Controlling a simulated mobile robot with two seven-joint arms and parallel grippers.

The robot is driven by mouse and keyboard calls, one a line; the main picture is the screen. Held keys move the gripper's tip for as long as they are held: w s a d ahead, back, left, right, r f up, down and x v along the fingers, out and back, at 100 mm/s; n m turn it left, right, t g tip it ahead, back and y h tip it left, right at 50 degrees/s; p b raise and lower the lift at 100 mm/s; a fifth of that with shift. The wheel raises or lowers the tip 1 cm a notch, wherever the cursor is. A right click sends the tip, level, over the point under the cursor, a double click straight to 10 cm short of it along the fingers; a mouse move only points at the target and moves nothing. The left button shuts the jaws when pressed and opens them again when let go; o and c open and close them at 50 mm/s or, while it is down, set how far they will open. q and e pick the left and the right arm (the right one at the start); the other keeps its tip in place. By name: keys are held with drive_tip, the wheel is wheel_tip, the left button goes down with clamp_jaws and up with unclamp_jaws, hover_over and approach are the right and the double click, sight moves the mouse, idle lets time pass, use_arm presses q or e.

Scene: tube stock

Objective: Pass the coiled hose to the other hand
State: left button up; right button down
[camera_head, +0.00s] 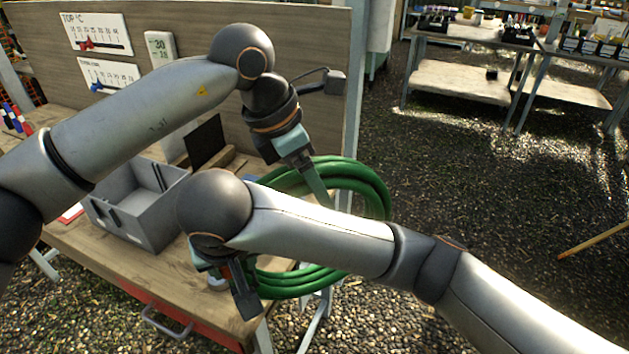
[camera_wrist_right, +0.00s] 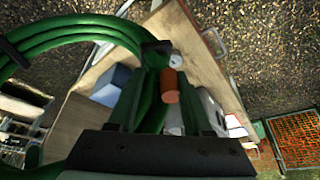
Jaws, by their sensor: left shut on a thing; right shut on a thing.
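The coiled hose (camera_head: 372,190) is a green ring of several turns, held off the right end of the wooden workbench. My left gripper (camera_head: 318,190) reaches down to the coil's upper side and is shut on it. My right gripper (camera_head: 243,290) is at the coil's lower left side and is also shut on it. My right forearm crosses in front and hides the coil's middle. In the right wrist view the coil (camera_wrist_right: 75,32) arcs across the upper left, and green hose shows between the fingers; the exact contact is partly hidden.
A grey open bin (camera_head: 135,205) stands on the workbench (camera_head: 130,262), left of my right wrist. A backboard (camera_head: 200,30) with gauge signs rises behind. Metal shelving (camera_head: 460,80) stands far back right. The gravel floor right of the bench is mostly open.

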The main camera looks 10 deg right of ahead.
use_arm(q)
drive_tip(key=shift+s+d, duration=0.1)
drive_tip(key=shift+s, duration=0.15)
clamp_jaws()
use_arm(e)
drive_tip(key=shift+w+d, duration=0.1)
drive_tip(key=shift+w, duration=0.05)
use_arm(q)
drive_tip(key=shift+r, duration=0.15)
use_arm(e)
drive_tip(key=shift+c, duration=1.2)
unclamp_jaws()
use_arm(q)
drive_tip(key=shift+w, duration=0.1)
use_arm(e)
drive_tip(key=shift+r, duration=0.15)
